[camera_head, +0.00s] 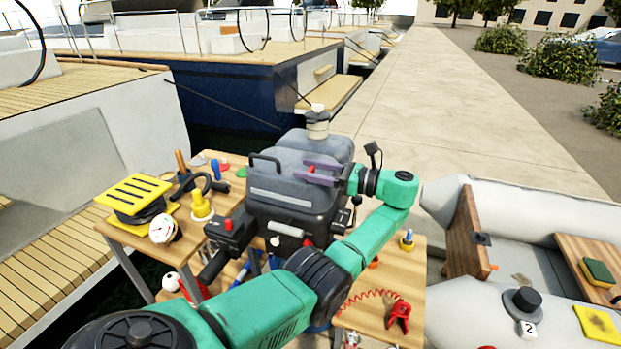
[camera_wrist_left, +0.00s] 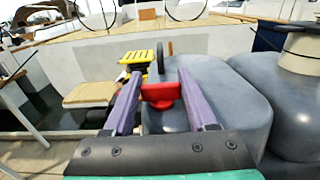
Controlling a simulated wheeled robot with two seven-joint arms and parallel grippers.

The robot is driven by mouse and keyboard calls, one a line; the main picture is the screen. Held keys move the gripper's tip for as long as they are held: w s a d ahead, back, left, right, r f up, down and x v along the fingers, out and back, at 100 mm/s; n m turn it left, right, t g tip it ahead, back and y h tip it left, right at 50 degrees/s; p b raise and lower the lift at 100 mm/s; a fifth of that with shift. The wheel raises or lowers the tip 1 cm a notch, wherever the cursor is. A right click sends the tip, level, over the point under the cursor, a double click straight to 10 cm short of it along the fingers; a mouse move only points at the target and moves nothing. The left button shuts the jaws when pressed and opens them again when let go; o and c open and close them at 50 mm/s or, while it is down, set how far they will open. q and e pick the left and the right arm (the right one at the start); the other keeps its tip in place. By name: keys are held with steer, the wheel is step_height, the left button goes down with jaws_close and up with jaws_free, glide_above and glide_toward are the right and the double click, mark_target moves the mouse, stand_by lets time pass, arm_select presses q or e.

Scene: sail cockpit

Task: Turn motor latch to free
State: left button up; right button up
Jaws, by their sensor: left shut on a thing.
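The outboard motor (camera_head: 290,200) has a dark grey cowl with a handle, and stands between two wooden tabletops. A red latch (camera_wrist_left: 160,92) sits on top of the cowl (camera_wrist_left: 222,92). My left gripper (camera_wrist_left: 160,95) has its purple fingers on either side of the red latch, shut on it. In the head view the left gripper (camera_head: 318,172) reaches over the cowl from the right, and the latch is mostly hidden by the fingers. My right gripper is not in view.
A red clip with a coiled cord (camera_head: 400,315) is at the right one. A grey inflatable boat (camera_head: 455,305) lies at the right.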

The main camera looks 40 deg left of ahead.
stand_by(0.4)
arm_select(q)
steer(key=o, duration=1.4)
steer(key=shift+c, duration=0.2)
